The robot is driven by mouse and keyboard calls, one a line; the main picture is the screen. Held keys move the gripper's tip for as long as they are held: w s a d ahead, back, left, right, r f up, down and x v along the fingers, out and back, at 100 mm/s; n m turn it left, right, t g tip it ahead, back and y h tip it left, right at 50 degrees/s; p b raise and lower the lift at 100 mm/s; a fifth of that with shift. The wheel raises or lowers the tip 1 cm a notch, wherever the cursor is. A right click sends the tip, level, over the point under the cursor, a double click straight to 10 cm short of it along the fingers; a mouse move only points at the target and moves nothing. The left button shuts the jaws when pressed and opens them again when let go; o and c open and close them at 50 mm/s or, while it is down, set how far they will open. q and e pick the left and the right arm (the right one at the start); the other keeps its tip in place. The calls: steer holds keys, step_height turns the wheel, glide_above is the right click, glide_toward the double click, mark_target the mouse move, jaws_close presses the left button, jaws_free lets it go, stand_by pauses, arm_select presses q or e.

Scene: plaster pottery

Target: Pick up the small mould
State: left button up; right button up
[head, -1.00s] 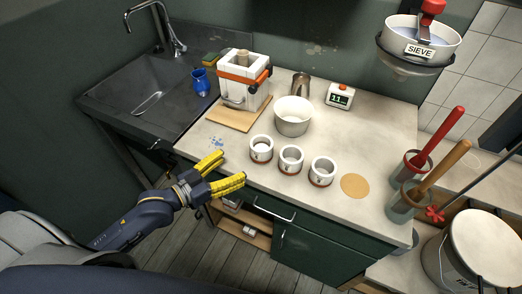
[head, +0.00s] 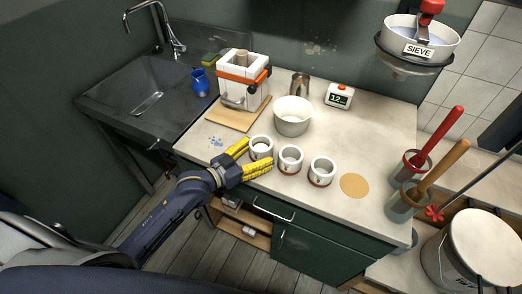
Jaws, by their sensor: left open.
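Three small white round moulds with reddish-brown lower bands stand upright in a row on the pale worktop: the left one (head: 261,154), the middle one (head: 291,166) and the right one (head: 322,178). I cannot tell by size which is the small mould. My left gripper (head: 257,153) has yellow fingers, spread open, at the left mould. One finger reaches along its left side and the other passes in front of it. I cannot tell whether they touch it. A larger white block mould (head: 243,85) with an orange strap stands behind. My right gripper is not in view.
A white bowl (head: 293,121) stands behind the row, with a metal cup (head: 300,84) and a timer (head: 339,96) further back. A tan disc (head: 355,186) lies right of the row. A blue jug (head: 200,82) stands by the sink. The worktop's front edge is close below the gripper.

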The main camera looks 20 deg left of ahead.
arm_select(q)
steer(key=shift+x, duration=1)
steer(key=c, duration=1.3)
